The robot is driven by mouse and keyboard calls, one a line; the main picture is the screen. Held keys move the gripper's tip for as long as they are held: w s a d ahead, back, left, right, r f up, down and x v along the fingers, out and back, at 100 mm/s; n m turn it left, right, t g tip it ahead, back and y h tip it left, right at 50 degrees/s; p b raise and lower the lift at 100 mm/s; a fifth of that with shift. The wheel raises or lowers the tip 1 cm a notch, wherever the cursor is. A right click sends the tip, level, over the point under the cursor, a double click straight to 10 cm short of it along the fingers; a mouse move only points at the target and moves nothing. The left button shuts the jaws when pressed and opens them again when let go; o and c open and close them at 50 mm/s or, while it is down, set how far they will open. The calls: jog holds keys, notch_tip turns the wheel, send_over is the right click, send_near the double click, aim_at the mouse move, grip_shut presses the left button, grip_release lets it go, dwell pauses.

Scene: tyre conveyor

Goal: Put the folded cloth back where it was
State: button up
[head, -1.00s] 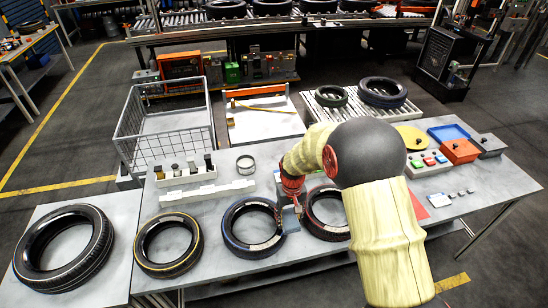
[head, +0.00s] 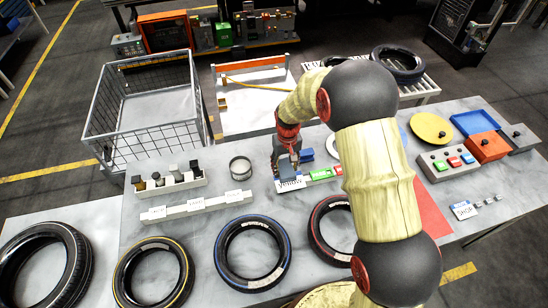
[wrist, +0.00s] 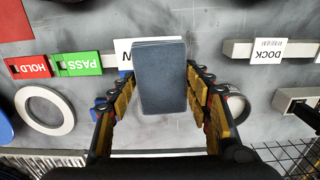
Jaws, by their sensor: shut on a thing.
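My gripper (head: 286,158) is over the middle of the grey table, behind the row of tyres. It is shut on a dark blue-grey rectangular piece, which looks like the folded cloth (wrist: 161,78). In the wrist view the cloth sits between the two fingers of my gripper (wrist: 163,92), its broad flat face toward the camera. A white lettered label (head: 290,184) shows just below it in the head view, and the cloth partly covers that label in the wrist view. I cannot tell whether the cloth touches the table.
Green PASS (wrist: 78,64) and red HOLD (wrist: 28,67) blocks lie beside the label. A white ring (wrist: 45,110) lies near them. Blue-banded (head: 253,252) and red-banded (head: 335,228) tyres lie in front. A metal ring (head: 240,168) and long white label rail (head: 196,206) are left.

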jog(key=w+a+f, duration=0.1)
jog(key=w+f, duration=0.1)
jog(key=w, duration=0.1)
jog(key=w+a+f, duration=0.1)
jog(key=w+f, duration=0.2)
jog(key=w, duration=0.1)
jog(key=w+a+f+p, duration=0.1)
jog(key=w+f, duration=0.2)
jog(key=w, duration=0.1)
jog(key=shift+w+a+f, duration=0.15)
jog(key=shift+w+f, duration=0.25)
jog(key=shift+f, duration=0.1)
jog(key=shift+w+f, duration=0.15)
jog(key=shift+f, duration=0.4)
jog(key=shift+f+p, duration=0.5)
jog(key=shift+f, duration=0.7)
jog(key=shift+f, duration=0.1)
jog(key=o, duration=1.5)
